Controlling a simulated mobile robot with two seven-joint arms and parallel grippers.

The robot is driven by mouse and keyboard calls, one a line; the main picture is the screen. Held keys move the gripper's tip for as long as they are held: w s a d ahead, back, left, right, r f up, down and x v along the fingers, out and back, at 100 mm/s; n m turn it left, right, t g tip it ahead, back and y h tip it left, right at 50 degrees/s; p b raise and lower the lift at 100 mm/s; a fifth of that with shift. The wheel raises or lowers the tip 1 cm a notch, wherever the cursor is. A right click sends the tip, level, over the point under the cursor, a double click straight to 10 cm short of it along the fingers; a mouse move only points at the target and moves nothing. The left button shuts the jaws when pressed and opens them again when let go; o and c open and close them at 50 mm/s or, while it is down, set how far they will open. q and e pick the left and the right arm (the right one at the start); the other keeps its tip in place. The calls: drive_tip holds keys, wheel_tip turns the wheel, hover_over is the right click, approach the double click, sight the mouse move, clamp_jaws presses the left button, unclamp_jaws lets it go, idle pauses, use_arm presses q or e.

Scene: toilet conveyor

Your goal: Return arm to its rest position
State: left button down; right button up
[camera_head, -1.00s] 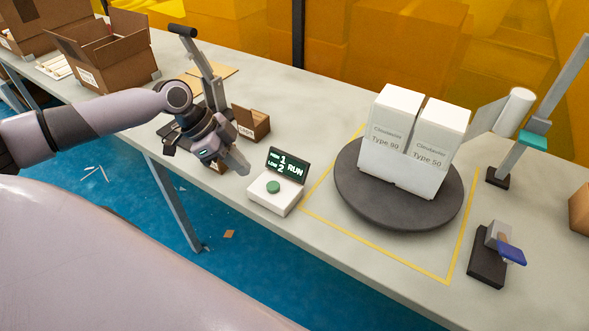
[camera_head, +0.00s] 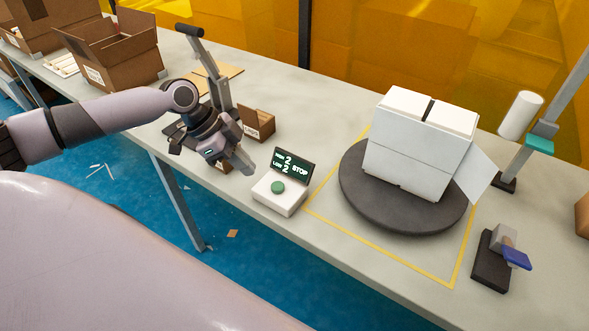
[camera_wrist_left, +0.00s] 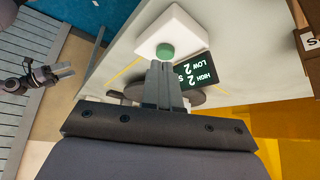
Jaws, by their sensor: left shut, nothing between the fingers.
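My left arm (camera_head: 95,122) reaches in from the left over the table. My left gripper (camera_head: 246,168) is shut and empty, just left of the white button box (camera_head: 279,198). The box has a green button (camera_head: 278,188) and a dark display (camera_head: 291,166) reading HIGH 2, LOW 2, STOP. In the left wrist view the shut fingers (camera_wrist_left: 165,80) point towards the green button (camera_wrist_left: 165,51); whether they touch the box is unclear. What looks like my right gripper (camera_wrist_left: 62,71) shows small at the left of that view, its jaws unclear.
A dark turntable (camera_head: 400,220) bears two white boxes (camera_head: 410,150) inside a yellow taped outline. A small open carton (camera_head: 260,126) and a lever-like stand (camera_head: 212,70) are close behind my gripper. A scanner-like stand (camera_head: 492,262) is at right.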

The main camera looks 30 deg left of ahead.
idle(0.8)
use_arm(q)
drive_tip(key=s+d+f+g, duration=0.1)
drive_tip(key=s+d+f, duration=0.4)
drive_tip(key=d, duration=0.4)
drive_tip(key=s+d+f, duration=0.4)
drive_tip(key=s+d, duration=0.3)
drive_tip(key=d, duration=0.2)
drive_tip(key=s+a+r+n+t+y, duration=0.1)
drive_tip(key=s+a+n+t+y, duration=0.1)
drive_tip(key=s+a+n+y, duration=0.6)
drive_tip(key=w+d+f+n+t+h, duration=0.2)
drive_tip(key=w+d+f+t+h, duration=0.2)
drive_tip(key=f, duration=0.5)
drive_tip(key=shift+w+d+t+h, duration=0.3)
drive_tip(key=shift+w+t, duration=0.2)
drive_tip(key=shift+t, duration=0.8)
drive_tip(key=shift+f, duration=0.1)
use_arm(e)
drive_tip(key=shift+c, duration=0.3)
